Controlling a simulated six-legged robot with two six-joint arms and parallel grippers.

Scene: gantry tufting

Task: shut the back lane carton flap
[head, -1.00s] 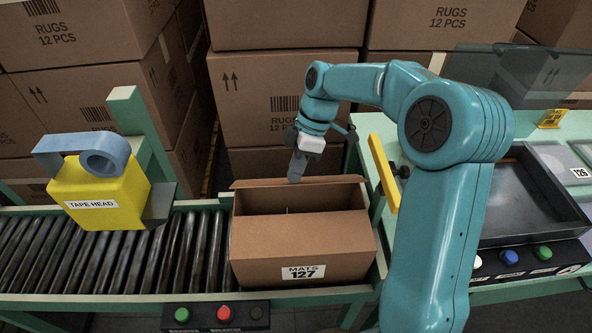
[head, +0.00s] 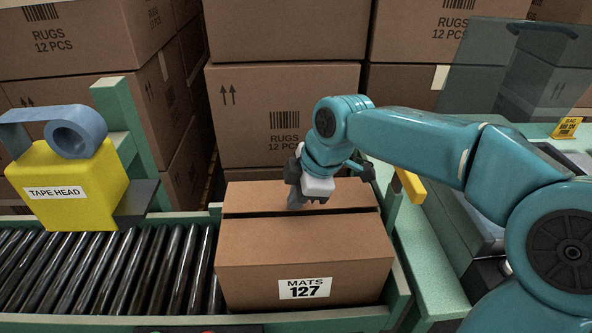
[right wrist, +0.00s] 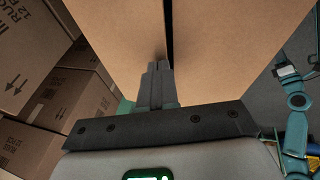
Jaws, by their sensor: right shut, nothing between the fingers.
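The brown carton (head: 304,262) labelled MATS 127 sits on the roller conveyor. Its back flap (head: 250,195) lies folded inward over the rear of the top, about level. The front flap (head: 300,236) lies flat too, with a narrow dark gap between them. My right gripper (head: 300,205) is shut and empty, its fingers pointing down at the back flap near the gap. In the right wrist view its fingertips (right wrist: 160,66) are at the flap beside the slit; touching is likely but hard to confirm. A teal arm of mine with a small pale gripper (right wrist: 287,70) shows at the right there.
The yellow tape head (head: 70,185) stands over the conveyor to the left. Bare rollers (head: 100,265) lie between it and the carton. Stacked RUGS cartons (head: 285,100) rise behind. A yellow bar (head: 410,186) is close to the right of my right gripper.

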